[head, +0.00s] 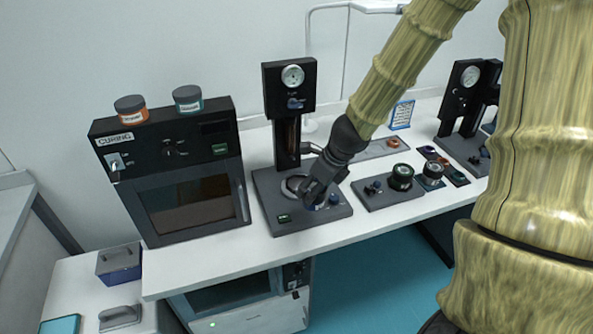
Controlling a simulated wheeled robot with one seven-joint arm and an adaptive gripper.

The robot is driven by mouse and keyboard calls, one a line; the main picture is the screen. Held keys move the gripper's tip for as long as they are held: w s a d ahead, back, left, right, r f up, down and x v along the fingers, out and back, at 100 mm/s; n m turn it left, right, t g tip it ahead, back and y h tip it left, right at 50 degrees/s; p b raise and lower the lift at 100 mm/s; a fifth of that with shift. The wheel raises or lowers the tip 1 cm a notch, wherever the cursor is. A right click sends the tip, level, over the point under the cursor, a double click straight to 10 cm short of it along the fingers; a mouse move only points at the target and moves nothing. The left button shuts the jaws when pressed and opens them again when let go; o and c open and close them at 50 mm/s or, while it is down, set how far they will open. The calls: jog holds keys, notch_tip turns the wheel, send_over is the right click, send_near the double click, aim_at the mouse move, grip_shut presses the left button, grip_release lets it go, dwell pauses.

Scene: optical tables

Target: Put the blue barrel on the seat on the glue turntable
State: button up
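My gripper (309,203) points down over the dark base plate (283,223) of the middle station, close to its round pale-rimmed part (294,186). Its fingers are small and dark here, and I cannot tell whether they are open or hold anything. A small blue part (334,198) shows just right of the fingers; I cannot tell whether it is a knob or the barrel. A low dark plate to the right carries a green-ringed round part (402,177) and a blue knob (376,185). I cannot tell for sure which station is the glue turntable, and the seat is not clearly visible.
A curing oven (190,200) with an orange jar (131,109) and a teal jar (187,99) on top stands left. The middle station's gauge column (290,90) rises behind my gripper. Another gauge station (466,100) and small trays (445,165) stand right. Bare white bench runs along the front.

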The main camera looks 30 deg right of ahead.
jog(key=w+d+p, duration=0.1)
jog(key=w, duration=0.3)
jog(key=w+d+f+p, duration=0.1)
jog(key=w+p, duration=0.1)
jog(key=w, duration=0.2)
jog(key=w+d+f+p, duration=0.1)
jog(key=w+p, duration=0.1)
jog(key=w, duration=0.3)
jog(key=shift+d+f, duration=0.2)
jog(key=shift+d, duration=0.1)
jog(key=shift+d+f+p, duration=0.1)
jog(key=shift+f+p, duration=0.2)
jog(key=shift+f, duration=0.9)
jog(key=shift+f, duration=0.15)
jog(key=o, duration=1.1)
jog(key=v, duration=1.2)
